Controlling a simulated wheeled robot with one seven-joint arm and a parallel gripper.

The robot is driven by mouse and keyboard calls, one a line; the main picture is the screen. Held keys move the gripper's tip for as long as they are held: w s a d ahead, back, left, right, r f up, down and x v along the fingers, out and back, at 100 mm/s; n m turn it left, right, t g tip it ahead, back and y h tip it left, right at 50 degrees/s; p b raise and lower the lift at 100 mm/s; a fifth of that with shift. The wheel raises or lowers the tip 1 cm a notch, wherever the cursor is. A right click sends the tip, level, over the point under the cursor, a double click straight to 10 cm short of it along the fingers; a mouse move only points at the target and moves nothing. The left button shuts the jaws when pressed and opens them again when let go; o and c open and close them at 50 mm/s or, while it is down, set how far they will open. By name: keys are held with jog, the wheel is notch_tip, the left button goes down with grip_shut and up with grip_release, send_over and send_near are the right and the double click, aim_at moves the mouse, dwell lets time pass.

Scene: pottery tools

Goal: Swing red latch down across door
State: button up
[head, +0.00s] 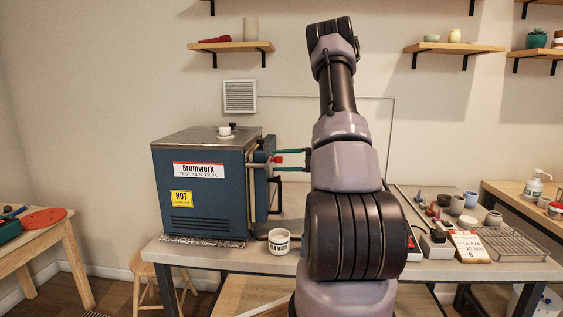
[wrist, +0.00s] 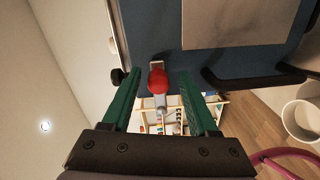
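The blue kiln (head: 205,185) stands at the left of the workbench, with its door side facing right, seen nearly edge-on. The red latch knob (head: 277,159) sticks out at that side near the top, on a short metal bar. In the wrist view the red knob (wrist: 157,80) lies between the two green fingers of my gripper (wrist: 148,78), with a visible gap on each side. My gripper (head: 279,160) is open around the knob and does not visibly touch it. The blue door face (wrist: 160,30) fills the top of the wrist view. My arm hides the bench middle.
A black door handle (wrist: 250,80) juts out right of the latch in the wrist view. A white cup (head: 279,241) stands on the bench in front of the kiln. Pots, a glaze sign (head: 468,246) and a wire rack (head: 515,243) crowd the bench's right end.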

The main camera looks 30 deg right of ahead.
jog(key=v, duration=1)
jog(key=shift+s+d, duration=0.2)
jog(key=shift+d, duration=0.15)
